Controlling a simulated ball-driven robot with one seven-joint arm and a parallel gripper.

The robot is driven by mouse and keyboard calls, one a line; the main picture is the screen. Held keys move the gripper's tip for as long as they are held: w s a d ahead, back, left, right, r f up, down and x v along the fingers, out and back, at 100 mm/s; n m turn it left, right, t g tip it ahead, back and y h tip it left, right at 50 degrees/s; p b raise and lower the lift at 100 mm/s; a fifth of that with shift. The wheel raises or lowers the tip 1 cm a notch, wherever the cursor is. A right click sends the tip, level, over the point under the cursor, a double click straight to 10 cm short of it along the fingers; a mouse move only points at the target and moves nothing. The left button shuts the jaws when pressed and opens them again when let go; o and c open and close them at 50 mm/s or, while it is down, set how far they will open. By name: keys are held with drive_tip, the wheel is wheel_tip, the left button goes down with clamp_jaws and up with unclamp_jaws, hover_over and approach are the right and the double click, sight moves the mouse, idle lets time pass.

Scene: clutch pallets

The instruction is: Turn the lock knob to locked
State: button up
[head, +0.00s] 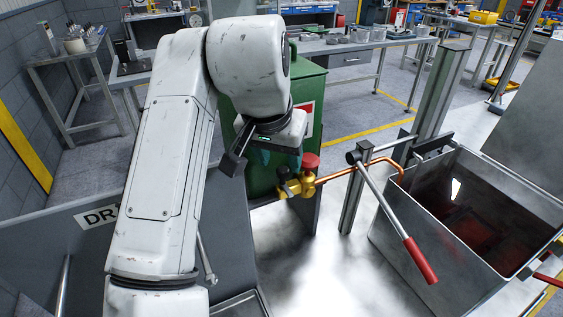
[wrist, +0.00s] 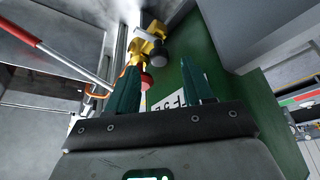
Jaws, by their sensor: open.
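A brass valve fitting (head: 293,186) with a red round knob (head: 311,162) on top sits at the right of a green tank (head: 313,88). No part is marked as the lock knob, so I cannot tell whether the red knob is it. My gripper (head: 279,158) is open, close to the fitting and just left of the red knob in the head view. In the wrist view, the brass fitting (wrist: 152,42) lies beyond the fingertips of my gripper (wrist: 162,77). The red knob (wrist: 146,81) shows beside the left finger, partly hidden. Nothing is between the fingers.
A copper pipe (head: 350,170) runs right from the fitting to a metal post (head: 352,200). A lever with a red grip (head: 420,262) slopes down in front of an open metal bin (head: 395,245). A dark panel (head: 45,245) stands at left. Workbenches stand behind.

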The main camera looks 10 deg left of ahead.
sight(283, 169)
drive_tip(key=shift+x, duration=1.6)
clamp_jaws()
